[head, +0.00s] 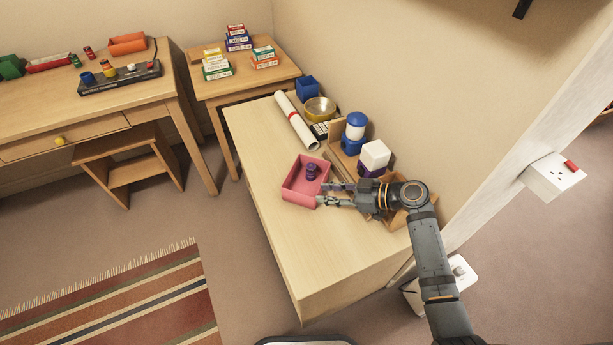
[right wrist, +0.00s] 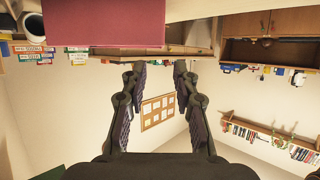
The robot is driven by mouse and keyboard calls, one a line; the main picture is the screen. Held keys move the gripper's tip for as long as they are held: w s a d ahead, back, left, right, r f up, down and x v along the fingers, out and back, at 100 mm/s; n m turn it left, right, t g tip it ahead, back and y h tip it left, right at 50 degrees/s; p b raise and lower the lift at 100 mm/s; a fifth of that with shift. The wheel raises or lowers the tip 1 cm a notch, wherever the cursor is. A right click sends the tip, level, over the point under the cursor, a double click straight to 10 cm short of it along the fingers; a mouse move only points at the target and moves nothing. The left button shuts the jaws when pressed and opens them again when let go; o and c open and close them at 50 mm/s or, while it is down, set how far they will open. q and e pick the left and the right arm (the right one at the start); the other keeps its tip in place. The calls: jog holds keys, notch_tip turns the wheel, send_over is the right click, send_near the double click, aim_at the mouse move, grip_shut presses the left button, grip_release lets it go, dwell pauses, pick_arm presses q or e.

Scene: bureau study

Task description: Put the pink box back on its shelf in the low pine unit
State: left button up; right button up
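The pink box (head: 296,193) is an open tray standing on top of the low pine unit (head: 290,258), with a small purple object (head: 311,172) inside. My right gripper (head: 324,193) reaches in from the right, its fingers apart at the box's right side. In the right wrist view the fingers (right wrist: 157,77) are spread with nothing between them, and the pink box (right wrist: 105,22) fills the upper left beyond them. I cannot tell whether a finger touches the box. The unit's shelves are hidden from this angle. My left gripper is not in view.
The unit's front top is clear. A stool (head: 120,150) and striped rug (head: 130,305) lie left.

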aim_at(297, 193)
jog(key=x, duration=0.4)
jog(key=shift+w+a+f, duration=0.1)
jog(key=shift+w+a, duration=0.05)
jog(key=shift+a, duration=0.05)
jog(key=shift+s+x, duration=0.15)
jog(key=shift+x, duration=1.25)
jog(key=shift+s+x, duration=0.15)
jog(key=shift+x, duration=1.2)
jog(key=shift+f, duration=0.1)
grip_shut()
